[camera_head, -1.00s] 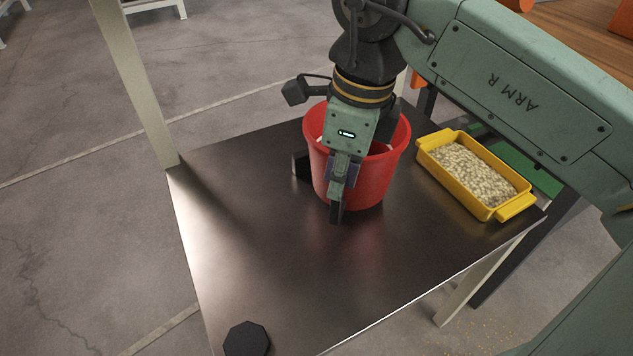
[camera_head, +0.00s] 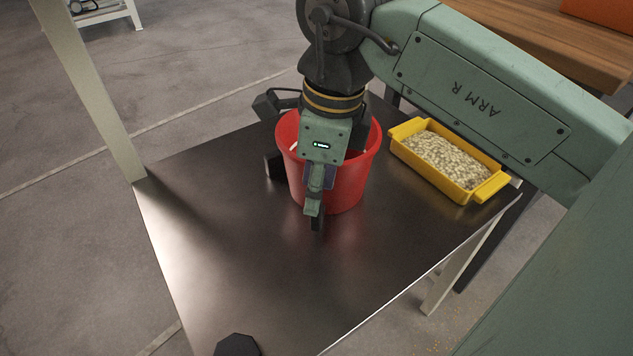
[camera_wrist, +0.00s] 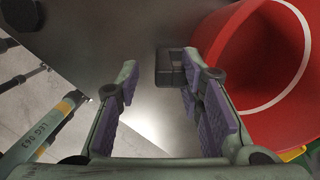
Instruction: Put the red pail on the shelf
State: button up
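The red pail (camera_head: 351,180) stands upright on a dark metal tabletop (camera_head: 230,255), near its back edge. My gripper (camera_head: 316,212) points down in front of the pail, overlapping it in the head view. In the wrist view my gripper (camera_wrist: 158,78) has its two purple-padded fingers apart, with nothing held between them. The pail (camera_wrist: 275,75) is at the right there, outside the right finger. A black block-like piece (camera_wrist: 172,68) shows ahead between the fingers, close to the pail; I cannot tell whether it is attached. I cannot identify the shelf for certain.
A yellow tray (camera_head: 470,193) of pale pellets stands on the tabletop right of the pail. A pale post (camera_head: 90,90) rises at the table's left corner. A dark polygonal piece (camera_head: 237,346) is at the front. The tabletop's middle is clear. A wooden surface (camera_head: 540,45) lies behind.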

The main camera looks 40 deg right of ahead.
notch_tip(320, 180, up, 12)
jog(key=s+p, duration=0.1)
jog(key=p, duration=0.1)
jog(key=shift+d, duration=0.45)
jog(key=shift+s+r, duration=0.1)
jog(key=shift+s, duration=0.05)
